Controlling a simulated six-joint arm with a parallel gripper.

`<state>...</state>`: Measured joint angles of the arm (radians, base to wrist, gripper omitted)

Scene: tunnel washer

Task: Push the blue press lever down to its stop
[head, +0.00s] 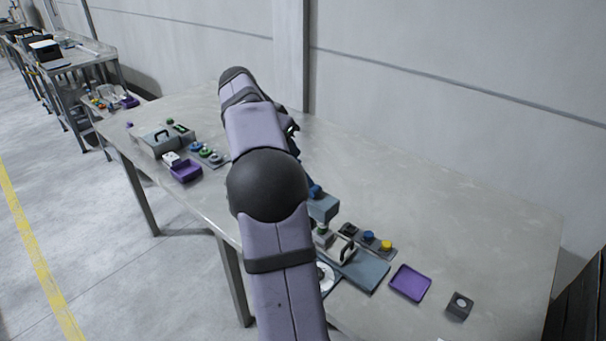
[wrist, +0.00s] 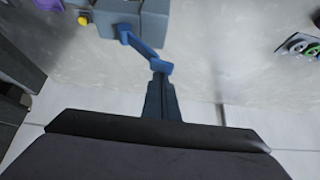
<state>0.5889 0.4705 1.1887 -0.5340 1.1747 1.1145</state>
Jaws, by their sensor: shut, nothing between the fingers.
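The blue press lever (wrist: 143,48) slants out from the grey-blue press body (wrist: 150,22) in the wrist view. Its free end lies just ahead of my gripper (wrist: 160,82). The fingers are together and empty. Their tips overlap the lever's end in the picture; I cannot tell whether they touch it. In the head view the press body (head: 324,209) stands beside my arm, and a bit of the blue lever (head: 315,191) shows above it. My arm hides my gripper's fingertips there.
A purple tray (head: 410,283) and a small dark block (head: 460,305) lie near the table's right end. A panel with blue and yellow knobs (head: 377,241) sits beside the press. Another purple tray (head: 186,172) is at the left. The table's back right is clear.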

